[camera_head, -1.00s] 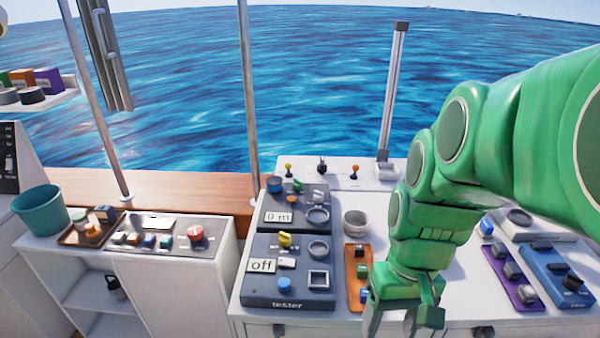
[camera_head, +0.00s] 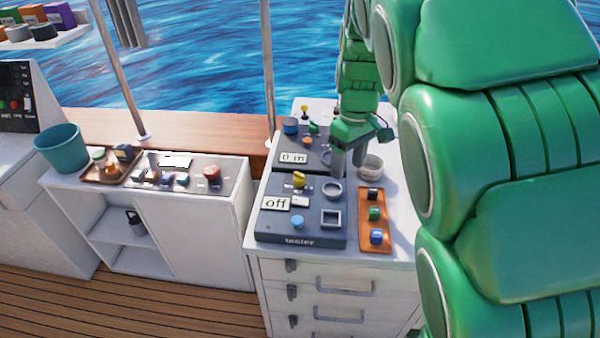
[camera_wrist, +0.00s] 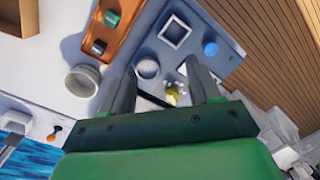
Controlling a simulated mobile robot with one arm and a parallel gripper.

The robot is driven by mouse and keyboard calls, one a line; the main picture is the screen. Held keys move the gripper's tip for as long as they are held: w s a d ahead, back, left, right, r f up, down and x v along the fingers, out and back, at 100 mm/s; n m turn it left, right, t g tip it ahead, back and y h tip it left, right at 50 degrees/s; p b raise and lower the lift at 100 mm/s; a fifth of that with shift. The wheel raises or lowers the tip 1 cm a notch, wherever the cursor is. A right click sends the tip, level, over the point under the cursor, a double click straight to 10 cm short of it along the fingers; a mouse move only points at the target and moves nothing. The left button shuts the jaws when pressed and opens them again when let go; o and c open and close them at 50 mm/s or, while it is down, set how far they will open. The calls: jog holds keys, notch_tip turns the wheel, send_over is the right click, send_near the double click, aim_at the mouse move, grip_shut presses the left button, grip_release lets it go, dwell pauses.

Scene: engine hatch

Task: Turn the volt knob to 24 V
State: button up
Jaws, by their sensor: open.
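The tester panel (camera_head: 300,236) is a dark grey box on the white cabinet. A yellow knob (camera_head: 299,180) sits at its upper left, and its display (camera_head: 275,204) reads "off". The yellow knob also shows in the wrist view (camera_wrist: 172,95), between and beyond my fingers. I cannot read the marks around it. My gripper (camera_head: 347,168) is open and empty, above the right back part of the tester, to the right of the yellow knob. In the wrist view its two fingers (camera_wrist: 165,88) stand apart.
A round socket (camera_head: 332,190), a square socket (camera_head: 331,218) and a blue button (camera_head: 297,222) are on the tester. Behind is a panel reading "0 m" (camera_head: 293,158). A grey cup (camera_head: 370,167) and an orange tray (camera_head: 374,246) with small blocks stand to the right.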

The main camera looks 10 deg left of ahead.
aim_at(299, 178)
jog(key=w+a+f+n, duration=0.1)
jog(key=w+a+n, duration=0.1)
jog(key=w+a, duration=0.1)
jog(key=w+a+f+n, duration=0.1)
jog(key=w+a+f, duration=0.1)
jog(key=w+a, duration=0.1)
jog(key=w+a+f+n, duration=0.2)
jog(key=w+a, duration=0.1)
jog(key=a, duration=0.2)
jog(key=shift+w+a+f+n, duration=0.25)
jog(key=shift+w+a+n, duration=0.05)
jog(key=shift+w+a, duration=0.1)
jog(key=shift+s+f, duration=0.2)
jog(key=shift+f, duration=3.7)
jog(key=shift+c, duration=0.4)
jog(key=c, duration=1)
